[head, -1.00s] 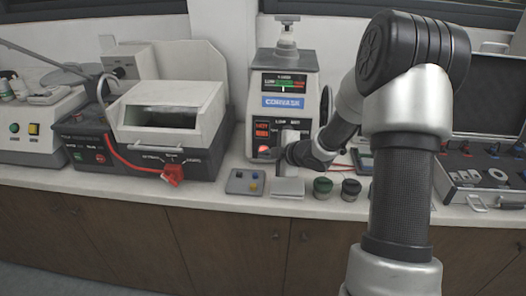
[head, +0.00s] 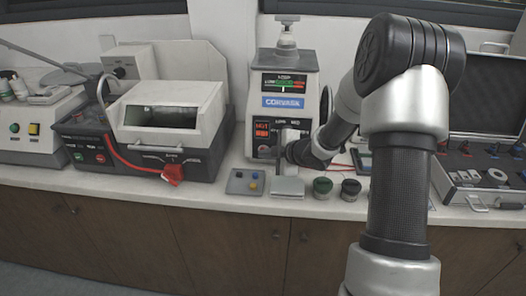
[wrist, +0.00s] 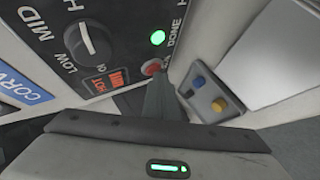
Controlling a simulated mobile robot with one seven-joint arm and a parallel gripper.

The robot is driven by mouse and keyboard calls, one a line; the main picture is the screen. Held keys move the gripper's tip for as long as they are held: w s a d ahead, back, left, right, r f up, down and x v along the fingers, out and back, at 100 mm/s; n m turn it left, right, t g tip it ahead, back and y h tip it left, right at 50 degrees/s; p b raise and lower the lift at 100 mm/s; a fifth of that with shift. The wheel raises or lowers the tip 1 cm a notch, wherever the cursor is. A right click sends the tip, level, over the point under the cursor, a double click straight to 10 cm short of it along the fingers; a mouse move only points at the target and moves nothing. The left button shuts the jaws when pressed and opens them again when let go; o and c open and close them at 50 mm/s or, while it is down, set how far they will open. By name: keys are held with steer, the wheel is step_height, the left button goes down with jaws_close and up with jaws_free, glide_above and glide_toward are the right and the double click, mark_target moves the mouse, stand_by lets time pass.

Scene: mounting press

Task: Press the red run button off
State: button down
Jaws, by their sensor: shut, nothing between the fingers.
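The mounting press (head: 284,85) is the upright grey machine at the back middle of the bench, with a black front panel and a blue nameplate. In the wrist view its round red button (wrist: 151,67) sits low on the panel, beside the HOT marking and below a lit green lamp (wrist: 158,37). My gripper (wrist: 161,78) is shut and empty. Its fingertips are right at the red button and partly overlap it; whether they touch it I cannot tell. In the head view my gripper (head: 280,153) is at the lower panel and the button is hard to make out.
A boxy machine with a red cable (head: 168,115) is at left, an open case (head: 490,178) at right.

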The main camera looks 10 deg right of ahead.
steer(key=shift+s+a, duration=0.1)
steer(key=shift+s, duration=0.35)
steer(key=shift+s+a+r+b, duration=0.2)
steer(key=shift+s+a+b, duration=0.1)
steer(key=shift+s, duration=0.6)
steer(key=shift+s+a+r+b, duration=0.2)
steer(key=shift+s+a+b, duration=0.1)
steer(key=shift+s, duration=0.6)
steer(key=shift+s+a+r+b, duration=0.2)
steer(key=shift+s+a+b, duration=0.1)
steer(key=shift+s, duration=0.6)
